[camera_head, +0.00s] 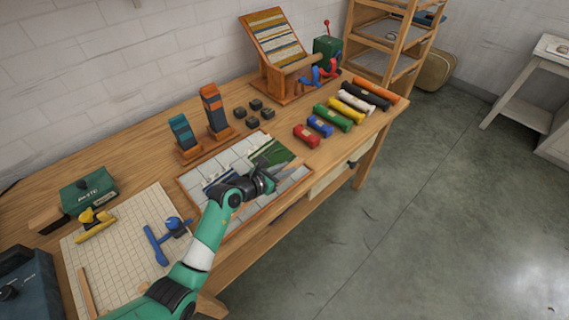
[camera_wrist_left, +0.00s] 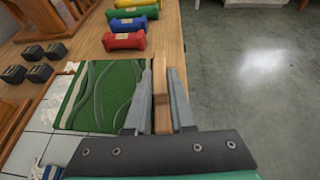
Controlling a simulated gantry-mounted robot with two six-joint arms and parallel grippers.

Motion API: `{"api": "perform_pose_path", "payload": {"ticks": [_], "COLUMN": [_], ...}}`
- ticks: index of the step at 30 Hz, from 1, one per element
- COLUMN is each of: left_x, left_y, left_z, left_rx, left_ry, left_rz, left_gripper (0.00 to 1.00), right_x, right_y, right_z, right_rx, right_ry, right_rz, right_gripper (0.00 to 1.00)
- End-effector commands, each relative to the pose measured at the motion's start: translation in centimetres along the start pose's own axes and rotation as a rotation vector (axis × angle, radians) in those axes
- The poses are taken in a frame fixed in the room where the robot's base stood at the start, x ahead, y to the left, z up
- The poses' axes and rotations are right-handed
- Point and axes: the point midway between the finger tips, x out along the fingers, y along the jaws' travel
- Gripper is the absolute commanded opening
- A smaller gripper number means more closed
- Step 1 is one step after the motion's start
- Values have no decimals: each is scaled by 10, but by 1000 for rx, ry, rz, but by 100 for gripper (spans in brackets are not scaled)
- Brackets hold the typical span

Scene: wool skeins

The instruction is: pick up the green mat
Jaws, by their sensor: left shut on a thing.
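The green mat (camera_head: 271,152), with pale wavy lines, lies flat at the right end of a wood-rimmed tray (camera_head: 185,184). In the left wrist view the mat (camera_wrist_left: 100,92) lies left of the fingers, its edge against or just behind the left finger. My left gripper (camera_head: 270,181) is over the tray's front right part. In the wrist view its fingers (camera_wrist_left: 161,100) are closed around a wooden strip (camera_wrist_left: 161,115), which looks like the tray's front rim. I see no mat between the fingers. My right gripper is not in view.
Several coloured skeins (camera_head: 340,118) lie right of the tray. Small black blocks (camera_head: 254,114) and two upright holders (camera_head: 214,110) stand behind it. A small loom (camera_head: 276,55) stands at the back. The bench front edge is close, with open floor (camera_head: 420,200) beyond.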

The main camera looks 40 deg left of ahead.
Motion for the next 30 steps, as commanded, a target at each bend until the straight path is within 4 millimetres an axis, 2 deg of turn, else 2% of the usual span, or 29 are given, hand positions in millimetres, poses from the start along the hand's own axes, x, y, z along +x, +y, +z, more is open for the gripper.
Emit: {"api": "perform_pose_path", "payload": {"ticks": [1, 3, 10, 13, 18, 30], "left_x": [-20, -37, -86, -89, -95, -97], "left_y": [-10, -23, -73, -76, -83, -85], "left_z": [25, 36, 39, 42, 40, 37], "left_rx": [3, 2, 2, -2, -1, 1], "left_ry": [-2, -1, 1, 5, 2, -6], "left_rz": [-2, -3, -3, -2, -1, 1], "left_gripper": [0, 0, 0, 0, 0, 0], "right_x": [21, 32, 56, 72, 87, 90], "right_y": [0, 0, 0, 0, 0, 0], "right_z": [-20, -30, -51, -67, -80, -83], "right_rx": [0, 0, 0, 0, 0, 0], "right_ry": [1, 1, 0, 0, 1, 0], "right_rz": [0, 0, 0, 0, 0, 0], "right_gripper": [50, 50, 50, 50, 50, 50]}}
